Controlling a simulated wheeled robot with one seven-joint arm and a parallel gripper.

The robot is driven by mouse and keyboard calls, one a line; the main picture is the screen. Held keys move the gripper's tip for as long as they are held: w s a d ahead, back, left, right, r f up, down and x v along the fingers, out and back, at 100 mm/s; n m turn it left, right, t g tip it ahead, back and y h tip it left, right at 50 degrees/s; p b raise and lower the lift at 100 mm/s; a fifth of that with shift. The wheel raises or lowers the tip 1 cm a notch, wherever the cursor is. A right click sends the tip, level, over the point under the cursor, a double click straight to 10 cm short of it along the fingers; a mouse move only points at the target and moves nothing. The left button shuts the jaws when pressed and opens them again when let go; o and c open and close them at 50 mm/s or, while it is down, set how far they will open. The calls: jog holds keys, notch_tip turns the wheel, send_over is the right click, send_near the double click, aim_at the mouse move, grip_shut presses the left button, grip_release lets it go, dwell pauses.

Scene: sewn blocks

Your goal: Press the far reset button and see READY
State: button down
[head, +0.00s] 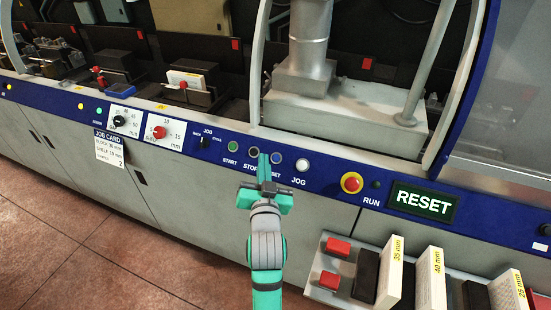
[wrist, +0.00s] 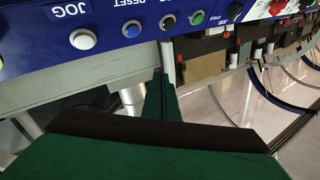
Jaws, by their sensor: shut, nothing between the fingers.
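The blue RESET button (head: 276,157) sits on the machine's blue control panel, between the dark STOP button (head: 253,152) and the white JOG button (head: 302,165). In the wrist view, upside down, the RESET button (wrist: 131,26) is above and left of my fingertips. My gripper (head: 264,162) is shut and empty, just in front of the panel around STOP and RESET, partly covering their labels. In the wrist view my gripper (wrist: 160,78) points toward the panel, with no visible contact on a button. The display (head: 424,202) reads RESET in bright letters.
A red emergency knob (head: 352,183) on a yellow ring is right of JOG. The green START button (head: 233,146) is left of STOP. A dark round button (head: 545,229) is at the panel's right end. A rack (head: 323,290) with blocks stands at lower right.

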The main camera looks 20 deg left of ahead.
jog(key=shift+w+f, duration=1.3)
jog(key=shift+w, duration=0.3)
jog(key=shift+w+f, duration=1.3)
jog(key=shift+w, duration=0.3)
jog(key=shift+w+f, duration=0.15)
jog(key=shift+w+f, duration=0.15)
jog(key=shift+w, duration=0.05)
jog(key=shift+w+f, duration=0.3)
jog(key=shift+w, duration=0.05)
dwell(0.7)
jog(key=shift+s, duration=0.1)
jog(key=shift+s+r, duration=0.55)
jog(key=shift+s, duration=0.05)
jog(key=s+r, duration=0.1)
jog(key=s, duration=0.1)
jog(key=s+r, duration=0.2)
jog(key=shift+r, duration=0.1)
dwell(0.6)
